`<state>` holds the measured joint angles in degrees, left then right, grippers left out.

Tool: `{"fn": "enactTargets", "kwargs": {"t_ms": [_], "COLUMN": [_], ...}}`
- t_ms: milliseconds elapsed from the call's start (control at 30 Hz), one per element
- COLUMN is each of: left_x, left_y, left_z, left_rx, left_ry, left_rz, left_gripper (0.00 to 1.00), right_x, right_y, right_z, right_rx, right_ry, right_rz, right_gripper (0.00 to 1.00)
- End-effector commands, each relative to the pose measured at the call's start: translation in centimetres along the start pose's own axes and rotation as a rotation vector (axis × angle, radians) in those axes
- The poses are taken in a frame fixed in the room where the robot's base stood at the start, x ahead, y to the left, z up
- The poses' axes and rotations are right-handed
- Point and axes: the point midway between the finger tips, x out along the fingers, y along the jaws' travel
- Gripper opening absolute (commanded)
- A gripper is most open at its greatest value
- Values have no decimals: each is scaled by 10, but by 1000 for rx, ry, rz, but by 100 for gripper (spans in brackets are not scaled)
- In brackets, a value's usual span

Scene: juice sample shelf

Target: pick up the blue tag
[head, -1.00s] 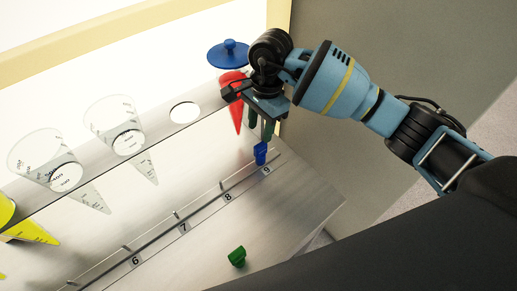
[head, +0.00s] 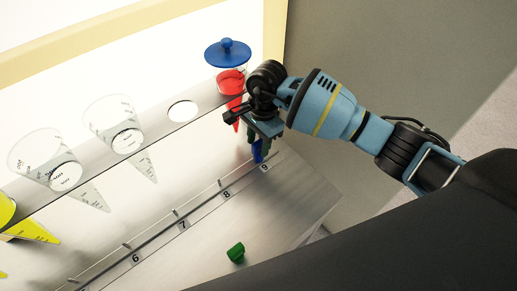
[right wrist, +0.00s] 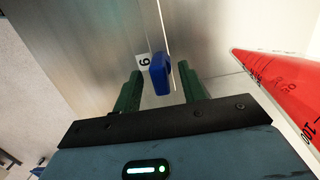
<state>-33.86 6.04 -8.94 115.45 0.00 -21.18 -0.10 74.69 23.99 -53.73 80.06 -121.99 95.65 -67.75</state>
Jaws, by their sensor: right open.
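The blue tag (head: 257,151) stands upright at the rail by the number 9 label, at the right end of the shelf. My right gripper (head: 259,148) is over it with the fingers pointing down. In the right wrist view the blue tag (right wrist: 160,74) lies between the two green fingertips of my open right gripper (right wrist: 159,77). Gaps show on both sides of the tag, so the fingers do not grip it. My left gripper is not in view.
A red-filled cone (head: 231,82) with a blue lid (head: 228,52) hangs right beside my right gripper. Clear cones (head: 114,120) and a yellow-filled one stand to the left. A green tag (head: 236,252) lies on the open shelf front.

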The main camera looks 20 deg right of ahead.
Motion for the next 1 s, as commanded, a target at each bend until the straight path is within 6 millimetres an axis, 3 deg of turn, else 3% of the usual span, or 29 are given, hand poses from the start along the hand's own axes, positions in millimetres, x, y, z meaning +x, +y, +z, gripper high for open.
{"fn": "enactTargets", "kwargs": {"t_ms": [300, 633, 1000], "left_x": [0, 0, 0], "left_y": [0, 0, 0], "left_z": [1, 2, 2], "left_rx": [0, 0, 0], "left_ry": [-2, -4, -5], "left_rz": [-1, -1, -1], "left_gripper": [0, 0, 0], "right_x": [6, 6, 3], "right_y": [0, 0, 0], "right_z": [-1, 0, 0], "right_rx": [1, 1, 0], "right_ry": [1, 1, 1], "right_rz": [-1, -1, -2], "right_gripper": [42, 0, 0]}}
